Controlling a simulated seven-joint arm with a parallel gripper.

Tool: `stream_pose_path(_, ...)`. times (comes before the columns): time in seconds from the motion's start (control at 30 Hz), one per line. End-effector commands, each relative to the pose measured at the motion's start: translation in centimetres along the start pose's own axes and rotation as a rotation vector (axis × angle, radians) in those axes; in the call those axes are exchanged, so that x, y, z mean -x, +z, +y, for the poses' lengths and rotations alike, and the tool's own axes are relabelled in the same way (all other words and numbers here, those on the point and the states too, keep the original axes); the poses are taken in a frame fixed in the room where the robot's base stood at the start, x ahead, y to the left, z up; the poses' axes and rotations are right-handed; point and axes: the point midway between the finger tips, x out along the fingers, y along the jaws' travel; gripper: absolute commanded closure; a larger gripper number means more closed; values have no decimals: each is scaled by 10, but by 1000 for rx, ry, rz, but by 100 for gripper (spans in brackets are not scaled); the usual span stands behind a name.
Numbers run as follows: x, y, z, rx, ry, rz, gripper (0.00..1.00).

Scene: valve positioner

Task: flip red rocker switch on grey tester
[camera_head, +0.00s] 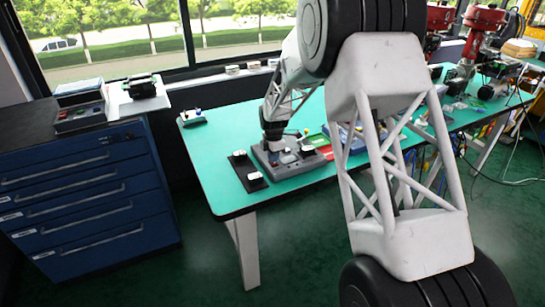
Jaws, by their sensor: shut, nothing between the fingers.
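A grey tester (262,155) lies on the green bench top near its front left part, with small light and dark parts on its upper face. My gripper (272,137) points down over the back left part of the tester; it is shut, with nothing held. I cannot tell whether its tip touches the tester. The red rocker switch cannot be made out at this size and may be hidden by the gripper.
A black plate with white blocks (248,173) lies just left of the tester. A red and green item (325,151) lies to its right. A small item (193,117) sits at the bench's left corner. A blue drawer cabinet (85,190) stands left. Bare green bench (222,140) shows between.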

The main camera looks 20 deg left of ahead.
Motion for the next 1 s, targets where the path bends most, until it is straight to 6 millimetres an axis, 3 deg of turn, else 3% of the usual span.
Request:
stream_pose_path(0.57, 7, 0, 0, 0, 2, 0, 100)
stream_pose_path(0.77, 24, 0, 0, 0, 1, 0, 100)
stream_pose_path(1.0, 62, 0, 0, 0, 3, -1, 100)
